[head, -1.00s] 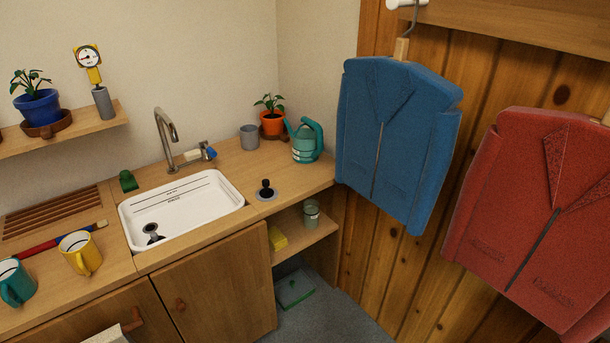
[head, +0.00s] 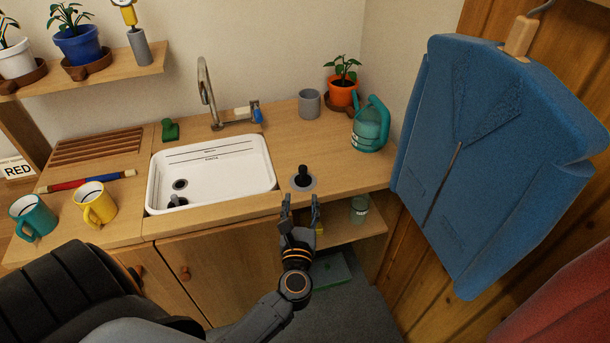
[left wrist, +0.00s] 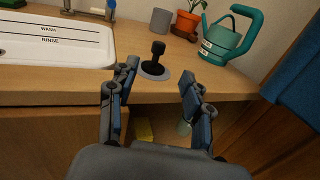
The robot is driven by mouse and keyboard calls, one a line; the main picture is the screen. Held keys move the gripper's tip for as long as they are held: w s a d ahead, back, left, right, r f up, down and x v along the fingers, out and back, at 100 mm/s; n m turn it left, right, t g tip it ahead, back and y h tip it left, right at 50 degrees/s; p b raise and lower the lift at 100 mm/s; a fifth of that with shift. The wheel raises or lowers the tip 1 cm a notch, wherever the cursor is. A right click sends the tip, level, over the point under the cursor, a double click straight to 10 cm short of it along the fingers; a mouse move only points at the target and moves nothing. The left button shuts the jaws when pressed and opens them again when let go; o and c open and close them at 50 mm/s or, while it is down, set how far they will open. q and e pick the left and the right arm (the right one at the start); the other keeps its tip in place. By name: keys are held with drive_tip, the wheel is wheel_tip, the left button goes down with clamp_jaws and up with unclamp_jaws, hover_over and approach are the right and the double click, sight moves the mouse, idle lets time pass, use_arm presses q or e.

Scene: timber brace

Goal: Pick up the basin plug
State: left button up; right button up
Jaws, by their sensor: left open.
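A black knob on a round grey disc (head: 303,176) stands upright on the counter right of the white basin; it also shows in the left wrist view (left wrist: 156,58). A small dark-and-grey piece (head: 177,201) lies in the basin (head: 262,184), just in front of the drain (head: 180,184). I cannot tell for sure which of these is the basin plug. My left gripper (head: 300,206) is open and empty, at the counter's front edge just short of the black knob. In the left wrist view the knob shows between its spread fingers (left wrist: 158,75). My right gripper is not in view.
A grey cup (head: 309,103), an orange plant pot (head: 342,94) and a teal watering can (head: 368,128) stand behind the knob. The tap (head: 208,95) rises behind the basin. A blue jacket (head: 490,150) hangs at right. Yellow (head: 94,205) and teal mugs (head: 32,217) stand left.

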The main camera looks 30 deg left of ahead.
sight(303, 170)
use_arm(q)
drive_tip(key=x, duration=0.3)
drive_tip(key=p+x, duration=0.1)
drive_tip(key=x, duration=0.3)
drive_tip(key=shift+a+r, duration=0.2)
drive_tip(key=shift+a, duration=0.15)
drive_tip(key=shift+w+a, duration=0.15)
drive_tip(key=shift+w, duration=0.1)
drive_tip(key=shift+w+a, duration=0.2)
drive_tip(key=shift+w, duration=0.3)
drive_tip(key=p+x, duration=0.1)
drive_tip(key=x, duration=0.2)
drive_tip(key=shift+w, duration=0.35)
drive_tip(key=shift+w+a+f, duration=0.15)
drive_tip(key=shift+w+a, duration=0.1)
drive_tip(key=shift+w, duration=0.1)
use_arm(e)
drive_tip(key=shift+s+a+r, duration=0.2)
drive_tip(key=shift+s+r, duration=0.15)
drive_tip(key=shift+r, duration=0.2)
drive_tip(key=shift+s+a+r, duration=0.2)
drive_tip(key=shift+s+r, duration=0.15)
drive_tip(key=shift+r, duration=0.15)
use_arm(q)
drive_tip(key=shift+s, duration=0.1)
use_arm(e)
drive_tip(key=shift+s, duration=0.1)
